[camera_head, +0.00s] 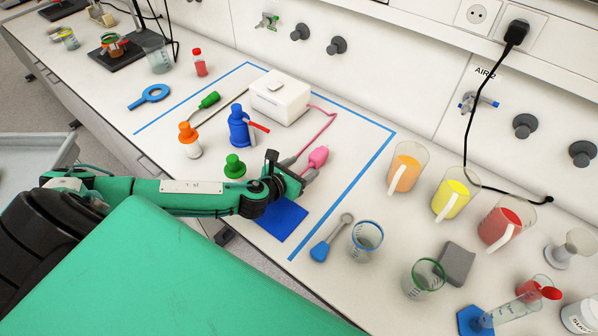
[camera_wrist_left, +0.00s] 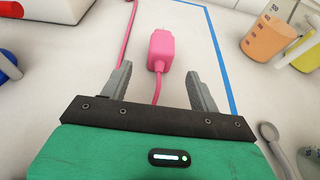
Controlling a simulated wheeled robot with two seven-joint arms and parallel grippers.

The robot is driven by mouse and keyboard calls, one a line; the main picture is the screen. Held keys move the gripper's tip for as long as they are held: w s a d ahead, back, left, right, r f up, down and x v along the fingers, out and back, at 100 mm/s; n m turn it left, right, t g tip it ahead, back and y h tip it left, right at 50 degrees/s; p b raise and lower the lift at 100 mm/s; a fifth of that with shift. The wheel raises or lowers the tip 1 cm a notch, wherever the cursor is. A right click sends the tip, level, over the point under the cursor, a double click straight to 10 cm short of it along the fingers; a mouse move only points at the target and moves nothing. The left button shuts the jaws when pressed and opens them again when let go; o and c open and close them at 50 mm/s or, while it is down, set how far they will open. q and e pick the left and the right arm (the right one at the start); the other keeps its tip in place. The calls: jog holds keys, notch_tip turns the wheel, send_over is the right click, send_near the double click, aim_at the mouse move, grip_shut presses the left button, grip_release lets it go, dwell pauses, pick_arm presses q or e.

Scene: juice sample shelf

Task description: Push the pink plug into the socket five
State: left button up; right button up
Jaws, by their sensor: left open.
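The pink plug (camera_head: 318,157) lies on the white bench top inside the blue tape outline, its pink cable running toward the white box (camera_head: 280,97). My left gripper (camera_head: 287,178) is just in front of the plug and open. In the left wrist view the plug (camera_wrist_left: 161,50) lies ahead of the open left fingers (camera_wrist_left: 160,88), with its cable passing back between them; the fingers do not touch the plug body. A round wall socket (camera_head: 478,14) is empty at the top right. I see no label marking a socket five. My right gripper is not in view.
Blue, orange and green-capped bottles stand left of the gripper, near the blue bottle (camera_head: 239,127). A blue mat (camera_head: 283,219) lies below it. Beakers with orange, yellow (camera_head: 451,200) and red liquid stand at right. A black plug (camera_head: 516,33) hangs its cable to the bench.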

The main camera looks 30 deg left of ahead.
aim_at(313, 162)
pick_arm(q)
jog(key=shift+b+x, duration=0.5)
jog(key=shift+x, duration=3.25)
